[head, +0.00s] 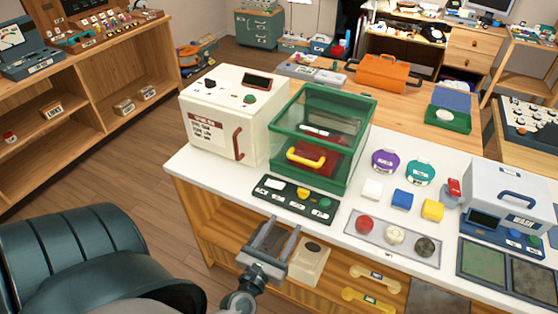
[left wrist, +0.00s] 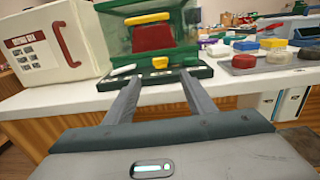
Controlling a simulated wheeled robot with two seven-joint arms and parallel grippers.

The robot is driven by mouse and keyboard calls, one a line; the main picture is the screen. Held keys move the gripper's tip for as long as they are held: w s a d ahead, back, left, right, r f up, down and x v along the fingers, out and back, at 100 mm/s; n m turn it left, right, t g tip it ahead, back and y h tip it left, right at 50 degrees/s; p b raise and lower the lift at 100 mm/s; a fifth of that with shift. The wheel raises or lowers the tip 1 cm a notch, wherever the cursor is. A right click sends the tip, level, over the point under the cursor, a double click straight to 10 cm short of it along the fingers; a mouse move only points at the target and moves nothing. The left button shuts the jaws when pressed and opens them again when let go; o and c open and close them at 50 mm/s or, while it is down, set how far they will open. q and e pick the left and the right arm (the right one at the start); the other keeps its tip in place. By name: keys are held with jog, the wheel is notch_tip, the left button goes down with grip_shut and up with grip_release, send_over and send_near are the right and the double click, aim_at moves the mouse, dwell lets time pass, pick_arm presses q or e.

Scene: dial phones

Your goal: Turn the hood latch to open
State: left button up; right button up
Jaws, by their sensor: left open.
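The hood is a green-framed clear box (head: 362,125) with a yellow handle (head: 306,157) and a dark red block inside. It also shows in the left wrist view (left wrist: 115,40). On the black panel (head: 270,190) in front of it sits a small yellow knob (head: 303,193), apparently the hood latch, between a white and a green control. The knob also shows in the left wrist view (left wrist: 160,62). My left gripper (head: 276,232) is open and empty, in front of the counter's front edge, apart from the panel. In the left wrist view its fingers (left wrist: 161,78) point towards the knob.
A cream box (head: 228,145) with a red handle stands left of the hood. Right of the panel are white, blue and yellow blocks (head: 402,199) and a tray of round knobs (head: 380,240). A white-lidded machine (head: 515,190) stands at right. Shelves lie below the white counter (head: 185,157).

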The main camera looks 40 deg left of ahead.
pick_arm(q)
jog(key=shift+v, duration=1.1)
jog(key=shift+f, duration=0.1)
jog(key=s+d+f+n+g+h, duration=0.1)
jog(key=s+d+f+n+g, duration=0.25)
jog(key=f, duration=0.85)
jog(key=s+f+n+g+h+b, duration=0.1)
jog(key=s+f+n+g, duration=0.25)
jog(key=f+n, duration=0.65)
jog(key=s+d+f+n+g, duration=0.15)
jog(key=s+f, duration=0.35)
jog(key=f, duration=1)
jog(key=s+d+f+n+g+h, duration=0.1)
jog(key=s+f+n+g, duration=0.3)
jog(key=s+f+n, duration=0.4)
jog(key=s+f+n+g+h+b, duration=0.1)
jog(key=s+f+n+g, duration=0.3)
jog(key=s, duration=1.2)
notch_tip(320, 180, down, 5)
jog(key=n, duration=0.3)
jog(key=shift+s+d+n, duration=0.25)
jog(key=shift+d+n, duration=0.15)
